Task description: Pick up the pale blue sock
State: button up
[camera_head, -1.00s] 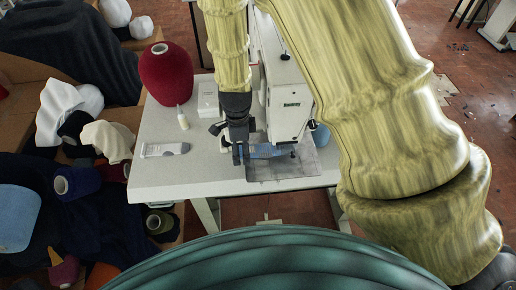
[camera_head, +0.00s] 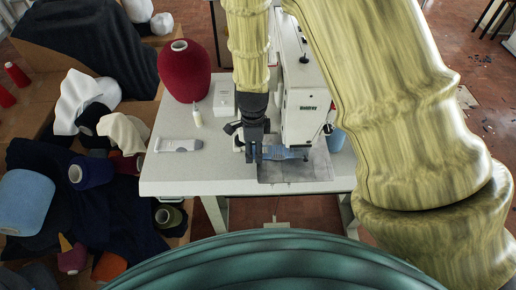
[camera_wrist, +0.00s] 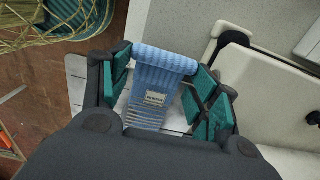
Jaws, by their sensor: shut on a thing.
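The pale blue sock (camera_wrist: 155,78) has a ribbed cuff and a small white label with dark print. In the wrist view it lies between the two teal-padded fingers of my gripper (camera_wrist: 160,88). My gripper is shut on it, with the pads at its two sides. In the head view, my gripper (camera_head: 254,152) points down at the front of the sewing machine, and the sock (camera_head: 288,153) shows to its right, over the machine's grey plate (camera_head: 312,172). Part of the sock is hidden by my gripper and the machine.
The white sewing machine (camera_head: 304,105) stands close to the right of my gripper. On the pale table (camera_head: 180,180) are a red yarn cone (camera_head: 185,75), a small bottle (camera_head: 198,118), a white box (camera_head: 224,98) and a grey-white tube (camera_head: 178,145). Fabrics and cones crowd the left.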

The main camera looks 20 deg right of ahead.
jog(key=shift+s+a+r+b, duration=0.1)
jog(key=shift+s+b, duration=0.25)
jog(key=shift+b, duration=0.1)
jog(key=s+a, duration=0.2)
jog(key=s, duration=0.6)
jog(key=s+a+p, duration=0.1)
jog(key=s+a, duration=0.1)
jog(key=s, duration=0.6)
jog(key=shift+s+a+r, duration=0.2)
jog(key=shift+s+a, duration=0.05)
jog(key=shift+a, duration=0.1)
jog(key=shift+p, duration=0.3)
